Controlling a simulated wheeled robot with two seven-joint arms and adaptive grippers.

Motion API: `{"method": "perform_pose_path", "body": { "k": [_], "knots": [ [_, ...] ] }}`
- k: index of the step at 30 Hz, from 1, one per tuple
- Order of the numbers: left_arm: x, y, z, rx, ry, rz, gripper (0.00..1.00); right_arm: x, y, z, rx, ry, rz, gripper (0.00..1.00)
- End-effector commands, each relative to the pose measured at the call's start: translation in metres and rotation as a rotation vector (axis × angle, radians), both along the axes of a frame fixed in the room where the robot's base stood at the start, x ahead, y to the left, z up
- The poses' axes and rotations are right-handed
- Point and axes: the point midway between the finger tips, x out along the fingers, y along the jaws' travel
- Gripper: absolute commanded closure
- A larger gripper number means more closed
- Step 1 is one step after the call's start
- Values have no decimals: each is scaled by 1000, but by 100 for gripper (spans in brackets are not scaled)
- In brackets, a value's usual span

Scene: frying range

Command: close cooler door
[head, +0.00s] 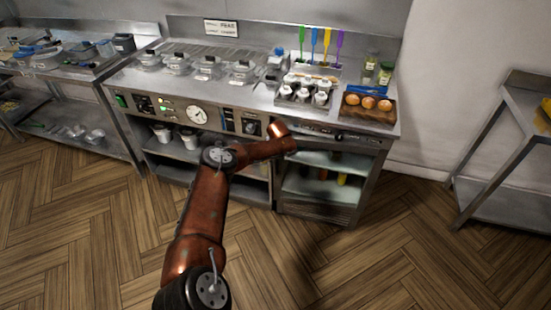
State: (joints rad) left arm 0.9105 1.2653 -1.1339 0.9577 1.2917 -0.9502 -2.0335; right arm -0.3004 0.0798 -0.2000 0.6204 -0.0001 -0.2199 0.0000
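The cooler (318,205) is built in under the right end of the steel counter. Its lit shelves and a few bottles show through the front. I cannot tell whether a glass door covers them or how far the door stands open. A dark panel (345,136) runs along the cooler's top edge. My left arm reaches up from the bottom of the view. My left gripper (288,146) is at the cooler's upper left corner, small and dark against it. Its fingers are not clear, and I cannot tell whether it touches the cooler. My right gripper is not in view.
The counter (265,99) holds lidded containers, shakers (303,91), a wooden tray (367,114) and coloured utensils (314,42). Control knobs line its front. A steel rack (500,190) stands at the right. The wooden floor (390,250) before the cooler is clear.

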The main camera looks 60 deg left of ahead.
Motion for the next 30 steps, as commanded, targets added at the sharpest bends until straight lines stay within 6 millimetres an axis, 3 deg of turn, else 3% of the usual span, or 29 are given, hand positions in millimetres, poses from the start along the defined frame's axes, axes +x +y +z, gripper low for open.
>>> {"method": "perform_pose_path", "body": {
  "k": [11,24,30],
  "knots": [
    [-2,-4,14,-2,-3,-2,71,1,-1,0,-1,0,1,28],
    [-18,-32,91,1,-1,-1,71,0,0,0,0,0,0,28],
    [-22,-39,108,0,0,-1,71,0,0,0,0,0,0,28]
  ]
}}
